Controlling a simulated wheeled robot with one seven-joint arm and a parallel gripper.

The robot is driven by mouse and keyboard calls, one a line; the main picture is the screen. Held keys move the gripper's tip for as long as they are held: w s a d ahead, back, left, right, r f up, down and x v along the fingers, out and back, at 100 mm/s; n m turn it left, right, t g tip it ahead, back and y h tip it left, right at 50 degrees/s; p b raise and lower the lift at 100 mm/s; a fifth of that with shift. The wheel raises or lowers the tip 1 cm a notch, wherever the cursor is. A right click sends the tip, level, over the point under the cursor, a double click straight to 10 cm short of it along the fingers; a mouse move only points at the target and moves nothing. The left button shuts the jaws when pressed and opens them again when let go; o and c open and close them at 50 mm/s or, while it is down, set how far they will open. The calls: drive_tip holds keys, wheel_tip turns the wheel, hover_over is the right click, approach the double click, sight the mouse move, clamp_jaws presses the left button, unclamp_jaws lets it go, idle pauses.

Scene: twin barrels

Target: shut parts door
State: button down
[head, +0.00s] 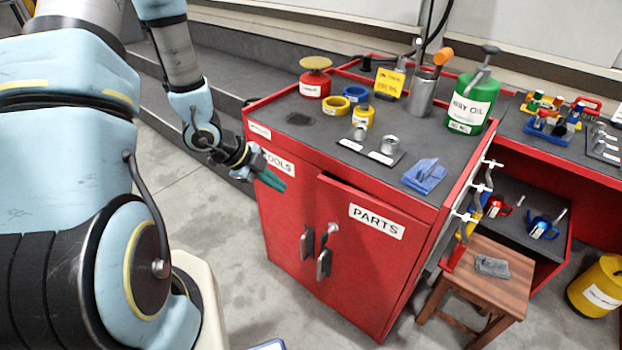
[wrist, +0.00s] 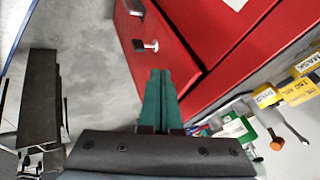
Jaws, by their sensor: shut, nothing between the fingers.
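The red cabinet (head: 290,225) has two front doors. The parts door (head: 365,260), labelled PARTS, is on the right; its top edge stands a little proud of the frame with a dark gap, so it looks slightly ajar. Its handle (head: 324,264) is near its left edge. The tools door (head: 280,220) is on the left and looks flush. My gripper (head: 272,178) is shut and empty, its teal fingers in front of the tools door's upper part, left of the parts door. In the wrist view my gripper (wrist: 160,88) has its fingers together beside red panels; a handle (wrist: 147,44) shows above them.
The cabinet top (head: 320,115) carries tins, rings, a grey cup and a green oil can (head: 472,100). A wooden stool (head: 485,280) stands at the cabinet's right side, and a yellow drum (head: 600,285) farther right. The grey floor (head: 215,215) left of the cabinet is clear.

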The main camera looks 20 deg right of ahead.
approach(324, 203)
wheel_tip(324, 203, down, 4)
drive_tip(key=s, duration=0.2)
drive_tip(key=shift+w+d+r+m+p, duration=0.1)
drive_tip(key=shift+w+d+m+p, duration=0.05)
drive_tip(key=shift+w+d+p, duration=0.45)
drive_tip(key=shift+w+d+r+m+p, duration=0.15)
drive_tip(key=shift+w+d+p, duration=0.25)
drive_tip(key=shift+d+p, duration=0.35)
drive_tip(key=shift+f, duration=0.1)
